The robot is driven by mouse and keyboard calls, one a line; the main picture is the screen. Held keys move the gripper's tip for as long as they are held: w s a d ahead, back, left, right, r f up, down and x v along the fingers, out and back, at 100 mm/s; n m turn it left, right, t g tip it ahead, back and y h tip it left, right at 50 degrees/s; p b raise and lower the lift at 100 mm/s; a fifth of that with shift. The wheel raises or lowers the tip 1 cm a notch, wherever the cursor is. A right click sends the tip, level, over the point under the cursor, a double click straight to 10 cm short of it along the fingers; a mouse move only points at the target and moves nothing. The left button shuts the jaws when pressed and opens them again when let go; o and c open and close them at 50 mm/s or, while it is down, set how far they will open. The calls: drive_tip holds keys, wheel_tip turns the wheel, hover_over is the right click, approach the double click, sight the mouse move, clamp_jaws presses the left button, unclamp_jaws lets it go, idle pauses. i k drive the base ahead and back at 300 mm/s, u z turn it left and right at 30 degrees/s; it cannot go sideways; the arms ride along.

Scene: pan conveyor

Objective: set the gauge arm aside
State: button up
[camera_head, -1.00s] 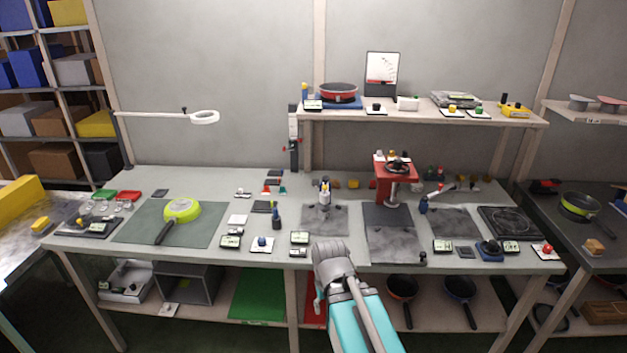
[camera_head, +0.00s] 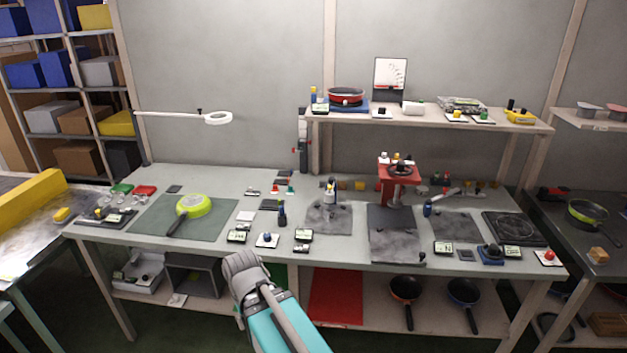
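I cannot tell for certain which item is the gauge arm. A white arm with a ring at its end (camera_head: 218,118) reaches out over the left of the bench, with a small dark knob on top. A pale slanted bar (camera_head: 447,194) lies at the back right of the bench, right of the red press (camera_head: 398,183); it is too small to make out well. My teal and grey arm rises from the bottom edge, its grey wrist in front of the bench's front edge. My gripper's fingers do not show.
The grey workbench (camera_head: 160,240) carries a green pan (camera_head: 192,206) on a dark mat, grey plates and several small labelled parts. A raised shelf (camera_head: 430,122) holds a red pan (camera_head: 346,96). Dark pans (camera_head: 405,289) stand below. Bare bench lies at the back left.

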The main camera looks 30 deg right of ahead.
sight(329, 198)
drive_tip(key=u, duration=1.45)
drive_tip(key=k, duration=0.55)
drive_tip(key=z, duration=2)
